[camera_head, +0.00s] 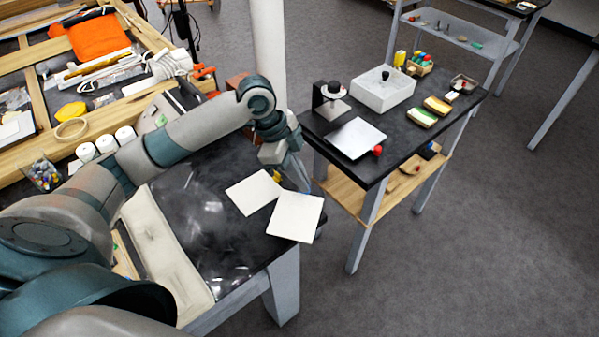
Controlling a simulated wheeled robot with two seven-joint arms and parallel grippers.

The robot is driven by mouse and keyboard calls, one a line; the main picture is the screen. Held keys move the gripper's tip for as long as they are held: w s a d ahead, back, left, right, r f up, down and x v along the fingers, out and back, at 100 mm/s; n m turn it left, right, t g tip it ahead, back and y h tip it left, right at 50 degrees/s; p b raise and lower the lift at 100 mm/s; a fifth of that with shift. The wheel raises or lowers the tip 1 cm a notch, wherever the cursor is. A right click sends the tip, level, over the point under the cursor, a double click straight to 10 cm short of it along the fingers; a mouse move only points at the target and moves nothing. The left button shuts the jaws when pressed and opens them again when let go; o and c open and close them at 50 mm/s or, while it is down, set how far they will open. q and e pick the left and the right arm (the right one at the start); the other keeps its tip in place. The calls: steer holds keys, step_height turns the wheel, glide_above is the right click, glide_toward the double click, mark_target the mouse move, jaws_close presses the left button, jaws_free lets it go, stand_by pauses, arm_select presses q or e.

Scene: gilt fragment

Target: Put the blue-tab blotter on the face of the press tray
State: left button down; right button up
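My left gripper (292,176) points down at the right end of the near black table, just beyond two pale sheets. Its fingertips are small and partly hidden, so I cannot tell whether they are open or shut. One sheet (253,192) lies at the left; the other sheet (295,217) is nearer, at the table's right edge. A small yellow and blue spot shows beside the gripper; I cannot tell which sheet, if either, it belongs to. A flat white plate with a red knob (355,138) is on the far black table; whether it is the press tray is unclear. My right gripper is out of view.
The near black table (205,215) has bare room left of the sheets. The far table holds a white box (382,90), a black stand (329,100) and sponge-like blocks (437,105). A white post (268,45) stands behind my arm. A cluttered wooden bench (60,140) is left.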

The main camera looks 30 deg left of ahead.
mark_target(316, 200)
arm_select(q)
steer(key=n, duration=0.1)
steer(key=d+f+n+t, duration=0.1)
steer(key=f+n, duration=0.1)
steer(key=shift+s+d+f+n, duration=0.1)
steer(key=shift+s+d+n, duration=0.1)
steer(key=shift+s+n, duration=0.1)
steer(key=n, duration=0.1)
steer(key=d+f+n+t+y, duration=0.1)
steer(key=shift+s+n, duration=0.1)
steer(key=shift+n, duration=0.3)
steer(key=n, duration=0.1)
steer(key=d+n+y, duration=0.1)
steer(key=n, duration=0.1)
steer(key=n+t, duration=0.1)
steer(key=shift+s+d+f+n+y+b, duration=0.15)
steer(key=shift+f+n+y+b, duration=0.15)
steer(key=shift+f+b, duration=0.05)
steer(key=n+y, duration=0.1)
steer(key=n, duration=0.1)
steer(key=d+n, duration=0.1)
steer(key=n, duration=0.1)
steer(key=shift+s+t+y, duration=0.15)
steer(key=shift+t+y, duration=0.15)
steer(key=shift+y, duration=0.1)
steer(key=shift+a, duration=0.1)
